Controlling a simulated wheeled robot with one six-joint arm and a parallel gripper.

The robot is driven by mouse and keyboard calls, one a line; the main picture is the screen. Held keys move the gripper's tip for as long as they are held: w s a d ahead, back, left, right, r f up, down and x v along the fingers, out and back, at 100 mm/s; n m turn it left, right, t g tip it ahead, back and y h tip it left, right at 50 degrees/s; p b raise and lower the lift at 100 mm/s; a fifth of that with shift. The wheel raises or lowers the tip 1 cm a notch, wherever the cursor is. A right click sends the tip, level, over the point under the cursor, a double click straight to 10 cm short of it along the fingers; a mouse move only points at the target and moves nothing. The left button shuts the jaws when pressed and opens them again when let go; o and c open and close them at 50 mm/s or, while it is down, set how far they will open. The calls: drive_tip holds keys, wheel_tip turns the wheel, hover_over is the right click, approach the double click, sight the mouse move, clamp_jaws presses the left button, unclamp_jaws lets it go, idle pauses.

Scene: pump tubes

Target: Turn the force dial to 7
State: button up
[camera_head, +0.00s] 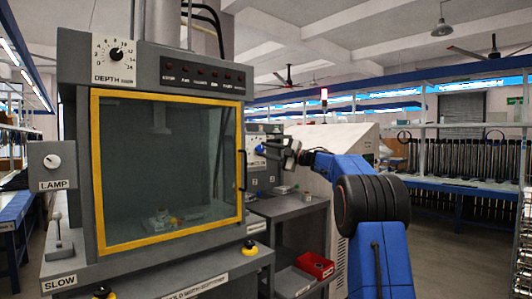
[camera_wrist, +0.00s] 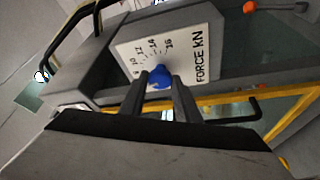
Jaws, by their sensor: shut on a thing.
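The force dial is a blue knob (camera_wrist: 159,78) on a white scale plate (camera_wrist: 190,45) marked FORCE KN. In the wrist view the numbers 8 to 16 show, and the lower numbers are hidden or out of view. My gripper (camera_wrist: 162,85) is shut on the knob, with one dark finger on each side. The knob's pointer cannot be made out, so its setting is unclear. In the head view my gripper (camera_head: 272,152) reaches from the right to the blue knob (camera_head: 259,149) on the machine's right side, and partly hides the plate.
The grey press has a yellow-framed window (camera_head: 170,165) left of the dial. A grey cart (camera_head: 290,205) with a red bin (camera_head: 315,265) stands below my gripper.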

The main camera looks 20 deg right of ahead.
drive_tip(key=shift+n+g, duration=0.3)
drive_tip(key=shift+n, duration=0.6)
drive_tip(key=o, duration=1)
drive_tip(key=shift+o, duration=0.2)
drive_tip(key=shift+r, duration=0.1)
drive_tip(key=v, duration=1.7)
drive_tip(key=shift+s+d+r, duration=0.15)
drive_tip(key=shift+s+r, duration=0.05)
